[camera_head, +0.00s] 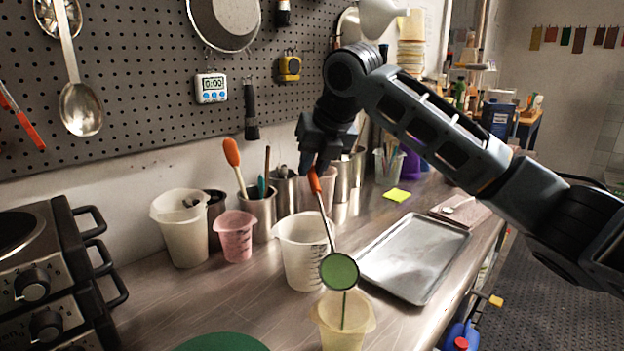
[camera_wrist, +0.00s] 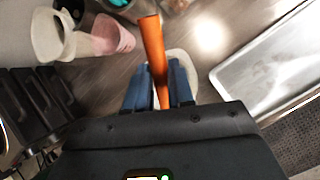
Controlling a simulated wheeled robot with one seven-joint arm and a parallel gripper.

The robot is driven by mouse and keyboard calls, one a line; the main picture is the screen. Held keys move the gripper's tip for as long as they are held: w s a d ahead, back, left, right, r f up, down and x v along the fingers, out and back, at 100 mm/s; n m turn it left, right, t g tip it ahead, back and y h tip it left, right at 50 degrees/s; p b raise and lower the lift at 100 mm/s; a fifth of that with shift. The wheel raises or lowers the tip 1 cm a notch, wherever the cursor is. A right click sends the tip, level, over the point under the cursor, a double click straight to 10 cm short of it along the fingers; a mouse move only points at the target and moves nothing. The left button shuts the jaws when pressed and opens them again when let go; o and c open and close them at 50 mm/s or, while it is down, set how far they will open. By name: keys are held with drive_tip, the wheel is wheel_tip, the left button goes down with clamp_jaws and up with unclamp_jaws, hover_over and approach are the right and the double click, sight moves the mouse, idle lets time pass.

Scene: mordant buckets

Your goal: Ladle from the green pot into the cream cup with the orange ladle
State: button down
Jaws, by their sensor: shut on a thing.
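My gripper (camera_head: 317,163) is shut on the orange handle of the ladle (camera_head: 315,181), which also shows between the blue fingers in the wrist view (camera_wrist: 155,55). The ladle hangs down with its round bowl (camera_head: 339,271) facing the camera, and green shows in it. A thin green stream runs from the bowl down into the cream cup (camera_head: 331,340), which stands right below it at the bottom of the head view. A green round shape (camera_head: 222,344), cut off by the bottom edge, lies left of the cup; I cannot tell whether it is the green pot.
A large white beaker (camera_head: 296,252) stands just behind the ladle. A pink beaker (camera_head: 237,243) and a white pitcher (camera_head: 181,235) stand further left. A metal tray (camera_head: 414,262) lies at right. A black stove (camera_head: 45,290) is at far left.

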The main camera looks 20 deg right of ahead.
drive_tip(key=s+a+r+t+b, duration=0.1)
drive_tip(key=s+r+t+b, duration=0.4)
drive_tip(key=s+b, duration=0.2)
drive_tip(key=s+a+r+n+t+h+b, duration=0.1)
drive_tip(key=s+r+t+b, duration=0.4)
drive_tip(key=s, duration=0.5)
drive_tip(key=a+b, duration=0.1)
drive_tip(key=b, duration=0.1)
drive_tip(key=shift+s+b, duration=0.2)
drive_tip(key=shift+b, duration=0.2)
idle(0.9)
idle(1.0)
drive_tip(key=shift+r+p, duration=2.05)
drive_tip(key=shift+r, duration=0.45)
